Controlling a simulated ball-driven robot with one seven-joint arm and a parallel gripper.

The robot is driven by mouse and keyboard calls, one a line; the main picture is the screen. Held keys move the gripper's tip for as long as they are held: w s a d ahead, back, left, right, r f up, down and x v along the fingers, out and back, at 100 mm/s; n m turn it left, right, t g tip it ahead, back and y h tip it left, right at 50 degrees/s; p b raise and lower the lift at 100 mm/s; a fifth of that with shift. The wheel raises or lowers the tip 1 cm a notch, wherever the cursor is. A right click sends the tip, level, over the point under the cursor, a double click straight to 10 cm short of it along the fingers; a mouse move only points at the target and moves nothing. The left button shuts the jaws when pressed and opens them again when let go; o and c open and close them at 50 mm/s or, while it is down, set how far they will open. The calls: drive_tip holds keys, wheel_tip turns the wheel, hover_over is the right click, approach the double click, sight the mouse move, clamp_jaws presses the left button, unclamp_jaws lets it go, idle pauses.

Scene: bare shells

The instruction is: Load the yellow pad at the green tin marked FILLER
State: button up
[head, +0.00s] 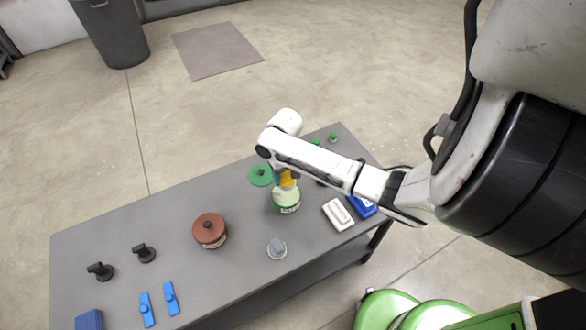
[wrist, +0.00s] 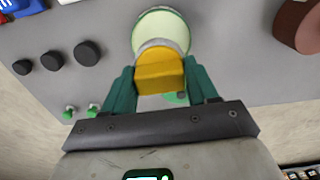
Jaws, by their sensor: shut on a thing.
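The yellow pad (head: 288,182) is between my gripper's teal fingers; it fills the middle of the wrist view (wrist: 160,76). My gripper (head: 284,176) is shut on it, over the tin's top. The pale green tin (head: 286,204) stands on the grey table, and its pale round top shows behind the pad in the wrist view (wrist: 163,28). A label shows low on the tin, too small to read. I cannot tell whether the pad touches the tin. A green lid (head: 261,176) with a dark knob lies on the table, just left of the tin.
A closed red-brown tin (head: 210,230) stands left of the green tin. A grey knobbed piece (head: 277,248) is in front. White blocks (head: 338,214) and a blue block (head: 362,206) are right. Black knobs (head: 101,271) and blue strips (head: 171,298) lie left. The table's back left is clear.

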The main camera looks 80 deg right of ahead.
drive_tip(key=shift+w+f, duration=0.2)
drive_tip(key=shift+f, duration=0.7)
wheel_tip(320, 180, down, 4)
drive_tip(key=b, duration=0.3)
drive_tip(key=shift+f, duration=0.2)
drive_tip(key=shift+s+f+b, duration=0.1)
drive_tip(key=shift+f+b, duration=0.4)
drive_tip(key=shift+f, duration=0.05)
idle(1.3)
wheel_tip(320, 180, up, 5)
drive_tip(key=p, duration=0.4)
drive_tip(key=shift+r, duration=1.05)
idle(0.3)
